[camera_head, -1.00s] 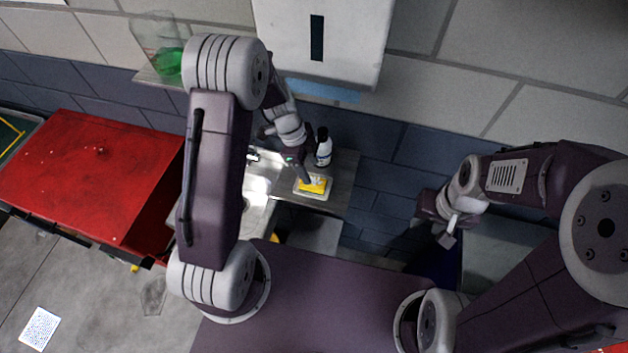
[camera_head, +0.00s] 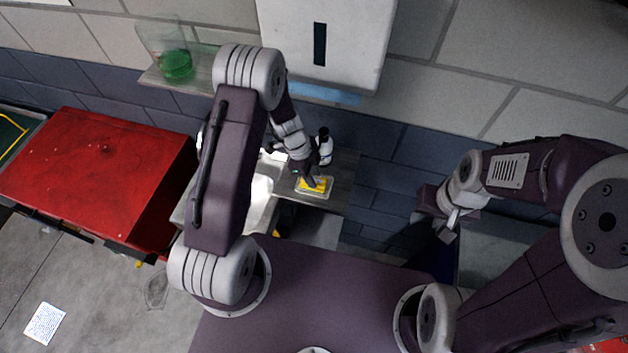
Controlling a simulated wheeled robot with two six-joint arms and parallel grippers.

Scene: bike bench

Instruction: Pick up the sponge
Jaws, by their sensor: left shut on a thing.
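The yellow sponge (camera_head: 318,187) lies in a shallow pale dish (camera_head: 302,191) on the grey counter beside the sink. My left gripper (camera_head: 309,180) reaches down over the sponge from the upper left and is shut on it. The fingers hide part of the sponge, and I cannot tell whether it is lifted clear of the dish. My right gripper (camera_head: 450,224) hangs at the right, far from the sponge; its fingers are too small to tell whether they are open.
A white bottle with a dark cap (camera_head: 325,150) stands close behind the dish. The sink (camera_head: 262,205) is left of it. A white dispenser (camera_head: 322,45) hangs on the wall above. A red cabinet (camera_head: 85,175) stands at the left, and green liquid in a clear container (camera_head: 176,66) sits on a shelf.

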